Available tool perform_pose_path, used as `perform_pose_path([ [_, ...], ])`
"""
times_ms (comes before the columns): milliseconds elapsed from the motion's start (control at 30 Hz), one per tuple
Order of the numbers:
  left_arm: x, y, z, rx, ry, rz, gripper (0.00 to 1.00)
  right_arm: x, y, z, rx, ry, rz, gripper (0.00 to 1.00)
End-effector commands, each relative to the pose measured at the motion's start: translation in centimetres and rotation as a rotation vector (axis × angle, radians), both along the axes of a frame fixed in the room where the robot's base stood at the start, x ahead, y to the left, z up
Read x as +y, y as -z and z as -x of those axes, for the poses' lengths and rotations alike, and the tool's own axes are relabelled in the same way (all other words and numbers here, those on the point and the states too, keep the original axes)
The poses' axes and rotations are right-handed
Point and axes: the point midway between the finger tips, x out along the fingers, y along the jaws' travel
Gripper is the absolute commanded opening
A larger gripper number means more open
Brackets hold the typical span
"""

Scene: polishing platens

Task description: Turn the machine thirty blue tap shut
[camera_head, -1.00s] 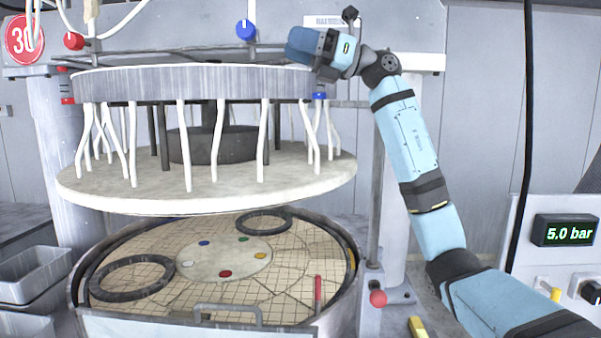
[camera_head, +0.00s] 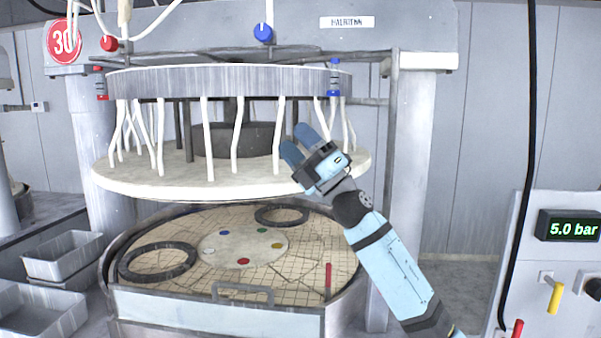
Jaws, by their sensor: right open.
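The machine carries a round red sign reading 30 (camera_head: 65,41) at its upper left. A round blue knob (camera_head: 263,34) with a pale upright mark sits on its top beam. A small blue-banded fitting (camera_head: 334,78) stands upright at the right rim of the upper plate. I cannot tell from its look whether either blue part is a tap that is open or shut. My right gripper (camera_head: 296,141) is open and empty, its blue fingers pointing up and left in front of the plate's white hoses, below and left of the fitting and apart from it. My left gripper is out of view.
A red knob (camera_head: 109,43) and a red-banded fitting (camera_head: 101,84) are on the left. The upper plate (camera_head: 140,183) hangs over the tiled lower platen (camera_head: 200,281). A panel reading 5.0 bar, with a yellow lever (camera_head: 556,296), stands at right; a black cable hangs before it.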

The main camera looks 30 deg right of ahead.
Motion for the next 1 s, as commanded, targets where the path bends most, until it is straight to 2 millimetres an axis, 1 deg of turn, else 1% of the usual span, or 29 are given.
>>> perform_pose_path([
  [33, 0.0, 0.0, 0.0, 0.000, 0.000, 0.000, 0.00, 0.0, 1.1, 0.0, 0.027, -0.001, -0.036, 0.51],
  [100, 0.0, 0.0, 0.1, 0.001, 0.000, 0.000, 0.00, -0.1, 2.2, 0.0, 0.060, -0.002, -0.081, 0.51],
  [200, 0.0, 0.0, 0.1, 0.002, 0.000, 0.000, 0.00, -0.2, 3.7, -0.1, 0.103, 0.000, -0.138, 0.51],
  [333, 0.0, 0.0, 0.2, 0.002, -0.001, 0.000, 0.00, -0.3, 4.9, 0.0, 0.140, 0.002, -0.188, 0.51],
  [500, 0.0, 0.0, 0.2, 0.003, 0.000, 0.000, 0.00, -0.4, 5.6, 0.0, 0.161, 0.005, -0.213, 0.51],
  [1000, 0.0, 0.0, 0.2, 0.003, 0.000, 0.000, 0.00, -0.4, 5.7, 0.0, 0.163, 0.005, -0.217, 0.51],
])
